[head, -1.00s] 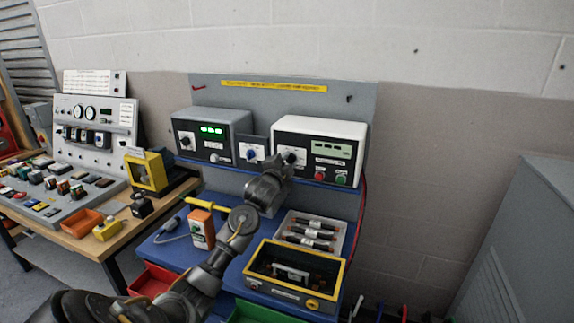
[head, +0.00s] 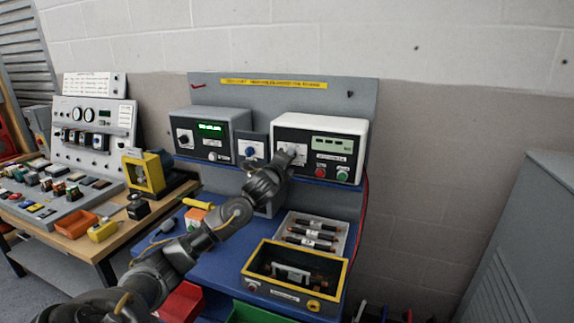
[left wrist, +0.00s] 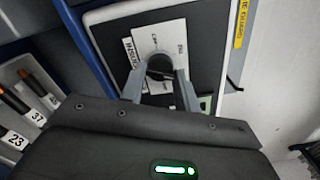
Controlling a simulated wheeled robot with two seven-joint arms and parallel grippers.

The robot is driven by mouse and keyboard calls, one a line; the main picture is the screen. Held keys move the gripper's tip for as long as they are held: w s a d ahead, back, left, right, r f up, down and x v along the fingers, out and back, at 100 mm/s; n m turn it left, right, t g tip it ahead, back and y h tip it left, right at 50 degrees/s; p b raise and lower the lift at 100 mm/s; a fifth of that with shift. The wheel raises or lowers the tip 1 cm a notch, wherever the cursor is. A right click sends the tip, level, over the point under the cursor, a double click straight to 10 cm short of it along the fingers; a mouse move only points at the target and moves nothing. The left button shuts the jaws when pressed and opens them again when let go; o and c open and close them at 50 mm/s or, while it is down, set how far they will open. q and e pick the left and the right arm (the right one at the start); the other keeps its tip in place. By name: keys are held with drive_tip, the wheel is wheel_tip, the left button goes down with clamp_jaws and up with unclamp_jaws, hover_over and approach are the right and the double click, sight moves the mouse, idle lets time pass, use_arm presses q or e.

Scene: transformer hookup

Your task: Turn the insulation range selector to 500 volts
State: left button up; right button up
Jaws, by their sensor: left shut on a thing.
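The white-cased tester (head: 318,122) stands at the right on the blue bench's shelf, with a small grey display (head: 331,144) and a red and a green button below it. Its selector knob (left wrist: 160,66) sits on a white label plate in the left wrist view. My left gripper (head: 287,157) reaches up to the left part of the tester's front. In the left wrist view its fingers (left wrist: 159,84) are shut on the dark round knob, one on each side. The knob's pointer and the display's figures are too small or hidden to read. My right gripper is not in view.
A grey instrument (head: 212,115) with a green display and a small blue-dial panel (head: 252,149) stand left of the tester. Below are a yellow-rimmed box (head: 252,262) and a tray of fuse-like rods (head: 345,236). Free wall lies to the right.

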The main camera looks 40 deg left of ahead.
use_arm(q)
drive_tip(key=shift+m+b, duration=0.35)
drive_tip(key=shift+m, duration=0.25)
drive_tip(key=o, duration=1)
drive_tip(key=shift+c, duration=0.2)
drive_tip(key=b+v, duration=0.3)
drive_tip(key=v, duration=0.7)
drive_tip(key=shift+s, duration=0.35)
drive_tip(key=shift+d, duration=0.15)
